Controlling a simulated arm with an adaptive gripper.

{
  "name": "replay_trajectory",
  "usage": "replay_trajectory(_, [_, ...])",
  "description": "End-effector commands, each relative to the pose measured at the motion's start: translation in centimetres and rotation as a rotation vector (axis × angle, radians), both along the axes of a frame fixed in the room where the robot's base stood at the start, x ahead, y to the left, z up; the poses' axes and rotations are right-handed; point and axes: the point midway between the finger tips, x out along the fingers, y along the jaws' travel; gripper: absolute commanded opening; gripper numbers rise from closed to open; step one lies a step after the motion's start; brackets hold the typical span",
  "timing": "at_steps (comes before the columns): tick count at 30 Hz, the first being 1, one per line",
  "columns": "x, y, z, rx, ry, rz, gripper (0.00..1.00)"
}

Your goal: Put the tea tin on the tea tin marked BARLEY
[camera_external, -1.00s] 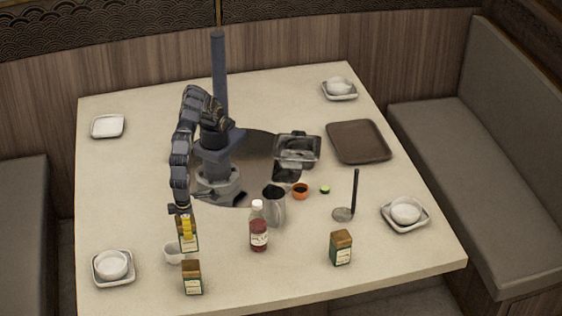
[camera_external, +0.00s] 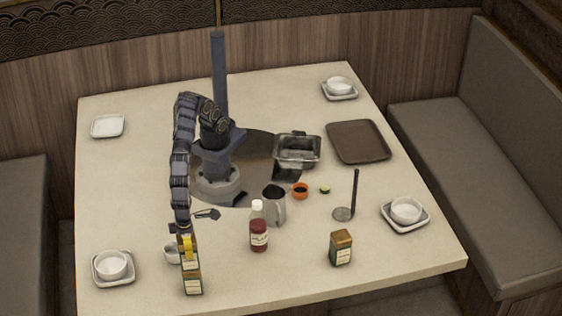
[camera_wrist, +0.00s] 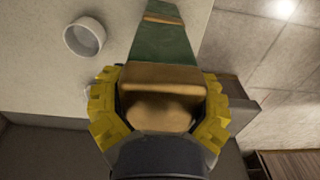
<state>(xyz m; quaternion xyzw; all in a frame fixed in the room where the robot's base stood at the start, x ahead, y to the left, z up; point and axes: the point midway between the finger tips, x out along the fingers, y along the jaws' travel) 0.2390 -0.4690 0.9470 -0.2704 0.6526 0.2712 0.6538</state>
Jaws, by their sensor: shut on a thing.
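My gripper (camera_external: 188,245) is shut on a green tea tin with a copper-brown lid (camera_external: 191,262), held upright near the table's front. In the wrist view the yellow fingers (camera_wrist: 160,112) close on both sides of this tin (camera_wrist: 165,48). A second tea tin (camera_external: 193,287) stands on the table directly below it in the external view; the held tin covers its top. I cannot tell whether the two tins touch. A third tea tin (camera_external: 341,250) stands to the right. The label words are too small to read, so I cannot tell which is BARLEY.
A small white cup (camera_external: 171,254) is close left of the held tin and also shows in the wrist view (camera_wrist: 84,37). A red sauce bottle (camera_external: 258,228) and a metal pitcher (camera_external: 275,208) stand to the right. A bowl on a plate (camera_external: 113,266) is at the front left.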

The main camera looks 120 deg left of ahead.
Motion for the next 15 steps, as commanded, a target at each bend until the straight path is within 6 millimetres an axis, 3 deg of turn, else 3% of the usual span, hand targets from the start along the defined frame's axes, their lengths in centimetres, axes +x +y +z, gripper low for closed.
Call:
replay_trajectory(3, [0.04,0.02,-0.28,0.001,0.001,0.001,0.33])
replay_trajectory(4, [0.01,0.00,-0.30,-0.001,0.001,0.001,0.75])
replay_trajectory(6, [0.01,-0.01,-0.27,-0.001,0.001,0.001,1.00])
replay_trajectory(15, [-0.01,-0.03,-0.22,-0.001,0.000,0.000,1.00])
